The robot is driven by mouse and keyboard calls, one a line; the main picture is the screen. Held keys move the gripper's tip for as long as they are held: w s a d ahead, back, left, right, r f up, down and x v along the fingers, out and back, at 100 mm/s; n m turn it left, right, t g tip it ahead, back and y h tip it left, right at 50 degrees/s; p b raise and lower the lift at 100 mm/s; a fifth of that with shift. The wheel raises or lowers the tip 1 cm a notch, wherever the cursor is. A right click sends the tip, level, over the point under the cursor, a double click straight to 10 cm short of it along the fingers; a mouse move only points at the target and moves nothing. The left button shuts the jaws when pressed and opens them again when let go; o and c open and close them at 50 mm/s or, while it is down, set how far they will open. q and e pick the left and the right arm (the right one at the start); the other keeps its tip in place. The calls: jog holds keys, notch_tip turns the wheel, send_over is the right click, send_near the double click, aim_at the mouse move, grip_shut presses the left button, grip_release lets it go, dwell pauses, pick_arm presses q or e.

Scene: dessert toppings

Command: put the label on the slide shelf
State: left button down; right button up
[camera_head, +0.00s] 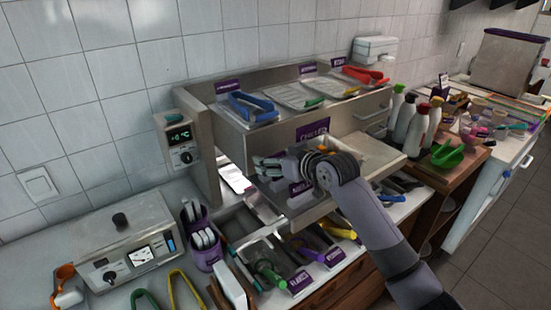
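My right arm comes in from the lower right, and its gripper (262,168) is in front of the metal shelf unit (215,120). The fingers point left; they are too small to tell whether they are open or shut, or hold anything. A purple label (312,130) with white lettering stands on the unit's front, just above my gripper. Another purple label (300,187) shows below the gripper, partly hidden. A pulled-out metal shelf (378,152) is behind and right of my wrist; it may be the slide shelf. My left gripper is not in view.
Trays with blue tongs (251,106) and red tongs (364,75) fill the top. Bins with green tongs (271,275) and purple labels (299,283) lie below. Several bottles (417,130) and a green scoop (447,154) stand right. A control box (128,243) stands left.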

jog(key=shift+f, duration=0.1)
jog(key=shift+s+f, duration=0.2)
jog(key=shift+f, duration=0.55)
jog(key=o, duration=0.8)
jog(key=shift+f, duration=0.1)
jog(key=shift+c, duration=0.2)
jog(key=o, duration=0.4)
jog(key=shift+a, duration=0.15)
jog(key=shift+o, duration=0.2)
jog(key=shift+d+f, duration=0.1)
jog(key=shift+d, duration=0.1)
jog(key=shift+r, duration=0.25)
jog(key=b+v, duration=0.1)
jog(key=v, duration=0.3)
jog(key=r+b+v, duration=0.1)
jog(key=v, duration=0.7)
jog(key=shift+w+r+b, duration=0.2)
jog(key=shift+r+b, duration=0.15)
jog(key=shift+b, duration=0.05)
